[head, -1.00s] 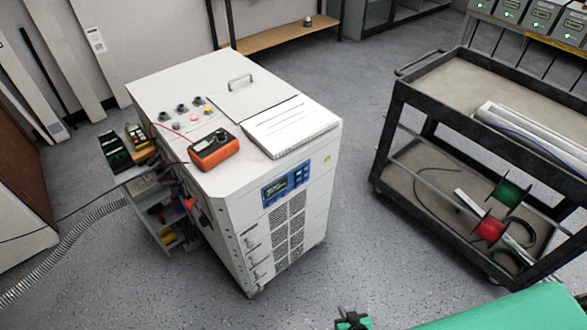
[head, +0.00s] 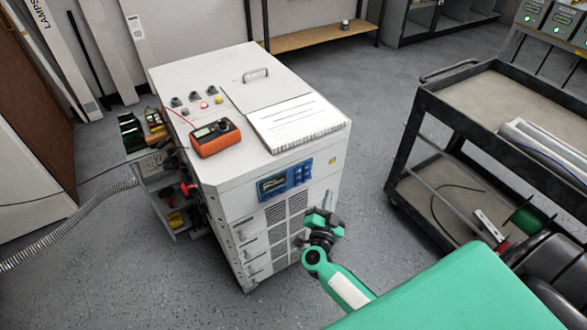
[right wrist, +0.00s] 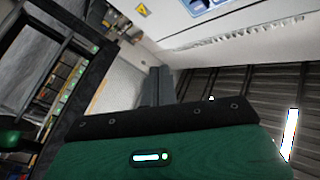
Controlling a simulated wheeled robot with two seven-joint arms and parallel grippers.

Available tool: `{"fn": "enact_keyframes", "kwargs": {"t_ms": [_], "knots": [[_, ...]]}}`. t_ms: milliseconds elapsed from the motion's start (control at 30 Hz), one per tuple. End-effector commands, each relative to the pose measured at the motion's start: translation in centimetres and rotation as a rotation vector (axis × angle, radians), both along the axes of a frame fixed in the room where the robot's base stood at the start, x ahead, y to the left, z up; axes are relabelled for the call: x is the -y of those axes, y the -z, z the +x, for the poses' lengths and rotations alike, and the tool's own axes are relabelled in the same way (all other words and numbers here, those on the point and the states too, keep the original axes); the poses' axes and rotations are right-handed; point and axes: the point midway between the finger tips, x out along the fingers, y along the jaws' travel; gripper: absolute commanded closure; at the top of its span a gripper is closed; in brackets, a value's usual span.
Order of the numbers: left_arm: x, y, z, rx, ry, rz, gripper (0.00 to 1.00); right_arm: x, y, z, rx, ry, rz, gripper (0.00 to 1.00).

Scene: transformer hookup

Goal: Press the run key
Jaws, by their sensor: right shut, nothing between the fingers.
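The white transformer cabinet (head: 222,230) stands in the middle of the head view. Its front carries a blue control panel (head: 286,181) with a small display and several keys; the run key cannot be picked out at this size. My right gripper (head: 325,210) is shut and empty, in front of the cabinet's front face, lower and to the right of the panel in the picture. In the right wrist view the shut fingers (right wrist: 157,86) point toward the pale cabinet face, and part of the blue panel (right wrist: 205,5) shows at the top edge. My left gripper is out of view.
A black cart (head: 425,115) stands at the right. A grey hose (head: 70,225) runs along the floor at the left.

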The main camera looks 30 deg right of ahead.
Motion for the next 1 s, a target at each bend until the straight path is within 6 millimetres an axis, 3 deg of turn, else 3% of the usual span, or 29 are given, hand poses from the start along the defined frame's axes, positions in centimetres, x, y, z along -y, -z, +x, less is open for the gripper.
{"fn": "enact_keyframes", "kwargs": {"t_ms": [233, 533, 767, 1000], "knots": [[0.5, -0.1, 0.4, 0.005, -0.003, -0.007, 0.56, 0.4, -0.7, -0.1, 0.014, 0.026, 0.018, 1.00], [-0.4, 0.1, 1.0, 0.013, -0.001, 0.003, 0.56, 0.3, -0.6, 0.3, 0.016, 0.025, 0.018, 1.00], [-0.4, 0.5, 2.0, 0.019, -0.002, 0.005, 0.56, 0.1, -0.4, 2.9, 0.017, 0.024, 0.018, 1.00], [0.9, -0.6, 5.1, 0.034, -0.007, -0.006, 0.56, -0.1, -0.3, 6.2, 0.016, 0.025, 0.018, 1.00]]}}
